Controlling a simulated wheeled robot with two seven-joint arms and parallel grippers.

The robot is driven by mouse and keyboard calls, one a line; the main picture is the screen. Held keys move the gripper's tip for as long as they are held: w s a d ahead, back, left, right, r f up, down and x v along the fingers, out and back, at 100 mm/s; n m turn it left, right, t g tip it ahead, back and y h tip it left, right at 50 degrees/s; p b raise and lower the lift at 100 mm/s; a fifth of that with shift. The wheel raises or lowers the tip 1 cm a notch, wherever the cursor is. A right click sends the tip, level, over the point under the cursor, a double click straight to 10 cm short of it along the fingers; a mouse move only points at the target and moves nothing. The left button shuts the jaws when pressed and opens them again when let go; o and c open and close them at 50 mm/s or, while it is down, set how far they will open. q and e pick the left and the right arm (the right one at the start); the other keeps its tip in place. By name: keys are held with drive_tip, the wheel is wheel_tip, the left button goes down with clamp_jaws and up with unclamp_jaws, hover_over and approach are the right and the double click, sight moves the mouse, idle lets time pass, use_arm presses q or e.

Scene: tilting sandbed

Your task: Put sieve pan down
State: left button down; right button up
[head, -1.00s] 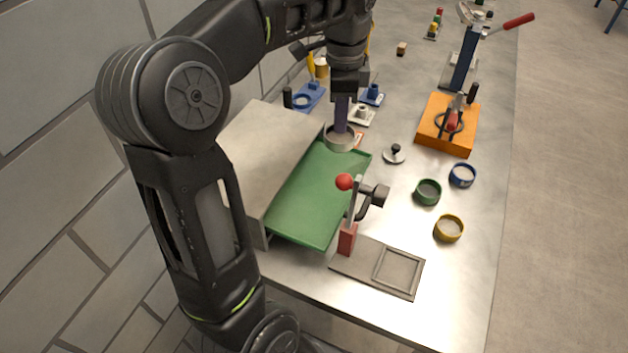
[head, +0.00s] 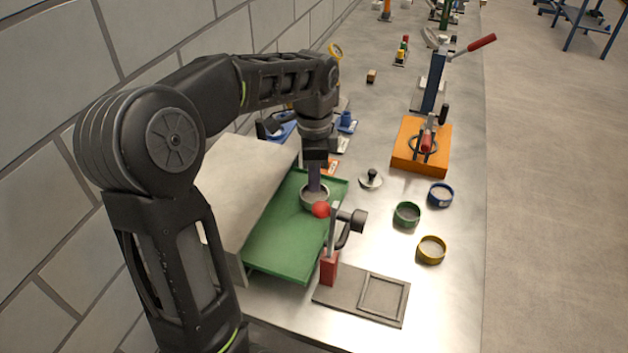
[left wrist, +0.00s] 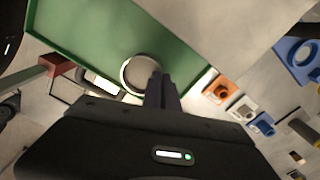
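The sieve pan (head: 315,197) is a small round grey pan with a pale rim. It is over the right part of the green tray (head: 283,250), close to the tray's right edge. My left gripper (head: 314,186) points down at the pan's far rim and its fingers are close together on it. In the left wrist view the pan (left wrist: 140,74) shows at the tips of the fingers (left wrist: 158,82), against the green tray (left wrist: 80,35). I cannot tell whether the pan touches the tray floor. My right gripper is not in view.
A red-knobbed lever stand (head: 330,262) rises close to the tray's right edge. A grey box (head: 238,190) stands on the left. Green (head: 407,214), blue (head: 440,194) and yellow (head: 431,250) rings, a small lidded disc (head: 371,179) and an orange block (head: 420,148) are to the right.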

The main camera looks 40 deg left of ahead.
use_arm(q)
drive_tip(key=shift+f, duration=0.6)
drive_tip(key=c, duration=2.1)
unclamp_jaws()
drive_tip(key=shift+f, duration=0.2)
drive_tip(key=o, duration=0.4)
drive_tip(key=shift+r, duration=0.1)
drive_tip(key=shift+r, duration=0.15)
wheel_tip(320, 180, up, 6)
drive_tip(key=shift+r, duration=0.15)
wheel_tip(320, 180, up, 6)
drive_tip(key=p, duration=0.4)
